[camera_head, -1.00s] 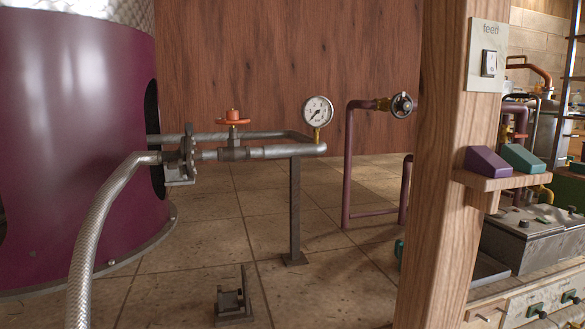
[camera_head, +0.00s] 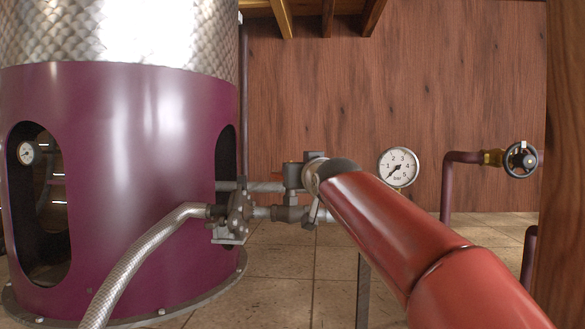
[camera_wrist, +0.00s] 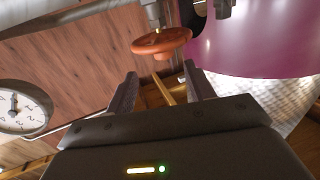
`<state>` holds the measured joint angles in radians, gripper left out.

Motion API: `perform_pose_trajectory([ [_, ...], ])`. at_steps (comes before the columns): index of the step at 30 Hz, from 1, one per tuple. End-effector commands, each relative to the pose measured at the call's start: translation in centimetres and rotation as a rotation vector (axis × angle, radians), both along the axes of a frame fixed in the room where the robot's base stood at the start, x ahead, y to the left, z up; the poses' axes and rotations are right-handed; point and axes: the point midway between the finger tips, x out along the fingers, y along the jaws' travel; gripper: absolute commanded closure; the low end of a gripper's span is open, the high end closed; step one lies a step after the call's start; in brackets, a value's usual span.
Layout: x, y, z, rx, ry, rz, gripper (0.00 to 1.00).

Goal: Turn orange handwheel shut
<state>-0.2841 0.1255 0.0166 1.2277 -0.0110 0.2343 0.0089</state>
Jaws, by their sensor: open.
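The orange handwheel (camera_wrist: 160,43) shows in the wrist view, near the top centre, on a grey pipe fitting. My gripper (camera_wrist: 160,77) is open, its two dark fingers apart and pointing towards the wheel. Nothing is held between them. The wheel appears just beyond the fingertips; whether they touch it I cannot tell. In the head view the grey valve body (camera_head: 288,213) sits on the pipe, but the end of my arm covers the handwheel there.
A purple still vessel (camera_head: 150,190) stands at the left, with a braided hose (camera_head: 135,262) to a flange (camera_head: 236,215). A pressure gauge (camera_head: 398,167) is close right of my arm's end. A black handwheel (camera_head: 520,160) is farther right, by a wooden post (camera_head: 566,150).

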Motion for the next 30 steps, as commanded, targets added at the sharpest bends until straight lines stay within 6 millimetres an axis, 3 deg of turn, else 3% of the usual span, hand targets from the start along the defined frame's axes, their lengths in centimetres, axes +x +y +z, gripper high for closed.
perform_pose_trajectory([
  [15,6.7,2.4,0.7,0.005,-0.015,0.004,0.47],
  [28,7.7,2.6,0.5,0.005,-0.016,0.004,0.47],
  [30,7.7,2.6,0.5,0.005,-0.016,0.004,0.56],
])
